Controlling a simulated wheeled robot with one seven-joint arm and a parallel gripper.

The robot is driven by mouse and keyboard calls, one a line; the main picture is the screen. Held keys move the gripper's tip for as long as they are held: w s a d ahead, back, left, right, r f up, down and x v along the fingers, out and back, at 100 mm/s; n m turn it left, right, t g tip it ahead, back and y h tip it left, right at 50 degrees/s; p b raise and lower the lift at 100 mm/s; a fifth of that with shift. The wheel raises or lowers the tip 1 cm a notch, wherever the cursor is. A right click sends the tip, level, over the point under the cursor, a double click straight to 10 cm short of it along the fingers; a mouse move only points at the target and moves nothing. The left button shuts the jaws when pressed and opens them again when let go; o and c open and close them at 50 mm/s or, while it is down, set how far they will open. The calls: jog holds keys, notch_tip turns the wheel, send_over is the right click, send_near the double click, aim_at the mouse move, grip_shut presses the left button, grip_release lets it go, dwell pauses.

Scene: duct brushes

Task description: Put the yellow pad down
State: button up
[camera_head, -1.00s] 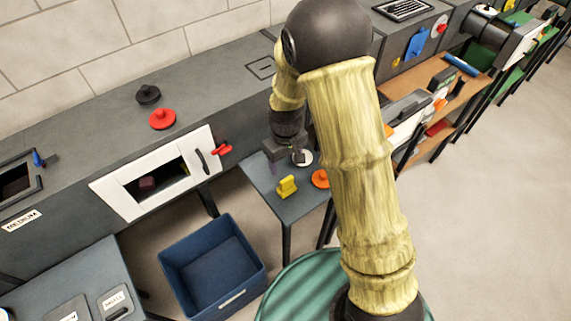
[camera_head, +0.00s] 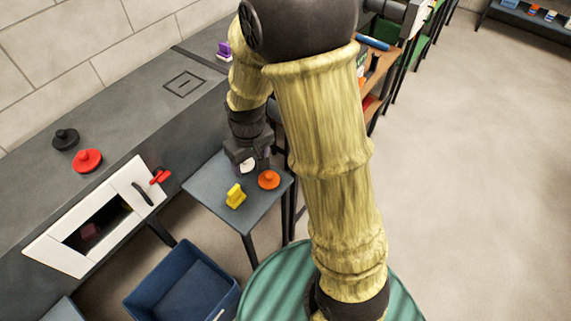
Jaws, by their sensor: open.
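The yellow pad (camera_head: 235,196), a small block with a raised grip, rests on the small grey table (camera_head: 212,186). My gripper (camera_head: 249,166) is above the back part of the same table, behind and slightly right of the pad and apart from it. Its jaws are open. A white round thing shows at the fingers; I cannot tell whether it is between them or on the table behind them. An orange round knobbed piece (camera_head: 269,180) lies on the table to the right of the pad.
A blue bin (camera_head: 183,285) stands on the floor at front left. Black (camera_head: 65,139) and red (camera_head: 87,160) knobbed discs sit on the long counter. A purple piece (camera_head: 223,50) is at the back.

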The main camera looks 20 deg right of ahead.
jog(key=s+d+r+m+t, duration=0.1)
jog(key=s+d+r+m, duration=0.2)
jog(key=s+d+r, duration=0.2)
jog(key=s+d, duration=0.2)
jog(key=s, duration=0.1)
jog(key=shift+s+r+m, duration=0.35)
jog(key=shift+m, duration=0.05)
jog(key=shift+r, duration=0.1)
notch_tip(320, 180, up, 4)
jog(key=p, duration=0.3)
jog(key=shift+f+p, duration=0.2)
jog(key=shift+p, duration=0.2)
jog(key=c, duration=0.6)
jog(key=shift+c, duration=0.2)
